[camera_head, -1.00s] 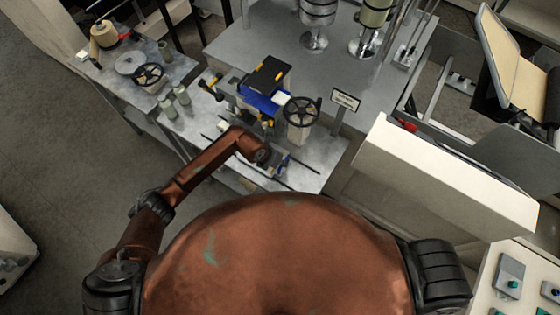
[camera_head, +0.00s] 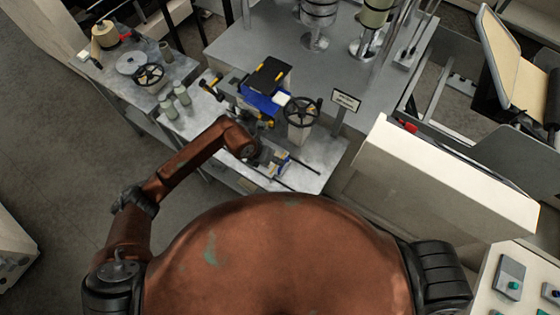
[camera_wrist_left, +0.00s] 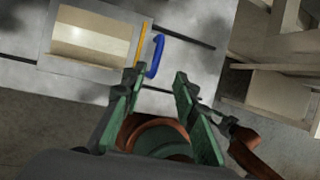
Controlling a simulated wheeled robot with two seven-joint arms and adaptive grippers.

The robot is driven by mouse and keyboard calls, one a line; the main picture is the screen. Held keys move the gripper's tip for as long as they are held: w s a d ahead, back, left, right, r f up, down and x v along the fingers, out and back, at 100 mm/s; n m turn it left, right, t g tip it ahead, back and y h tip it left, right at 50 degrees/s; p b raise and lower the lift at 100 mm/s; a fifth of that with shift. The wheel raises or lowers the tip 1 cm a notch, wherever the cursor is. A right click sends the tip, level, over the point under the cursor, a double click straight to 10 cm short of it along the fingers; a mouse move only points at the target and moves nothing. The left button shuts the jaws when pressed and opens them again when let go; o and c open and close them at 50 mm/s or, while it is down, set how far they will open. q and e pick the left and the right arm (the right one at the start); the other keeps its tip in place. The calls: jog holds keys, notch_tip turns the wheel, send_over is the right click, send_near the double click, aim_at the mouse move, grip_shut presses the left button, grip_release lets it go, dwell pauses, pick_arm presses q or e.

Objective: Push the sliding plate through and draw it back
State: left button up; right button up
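The sliding plate (camera_head: 267,164), a pale block in a grey frame with blue and yellow edging, is on the small metal bench in the head view. In the left wrist view the plate (camera_wrist_left: 92,38) is at upper left, with a yellow strip and a blue handle (camera_wrist_left: 155,56) on its right side. My left gripper (camera_wrist_left: 158,82) is open, its green fingers apart, with the handle close to the tips. I cannot tell whether they touch. In the head view my left wrist hides the fingers. My right gripper is not in view.
Dark rails (camera_head: 302,177) run along the bench beside the plate. A black-and-blue machine (camera_head: 262,88) and a handwheel (camera_head: 301,111) stand behind it, with a sign (camera_head: 345,100) to the right. Grey cylinders (camera_head: 175,101) stand at the left. A cream cabinet (camera_head: 440,178) stands at right.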

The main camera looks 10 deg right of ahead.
pick_arm(q)
jog(key=shift+v, duration=2.05)
jog(key=shift+d, duration=0.1)
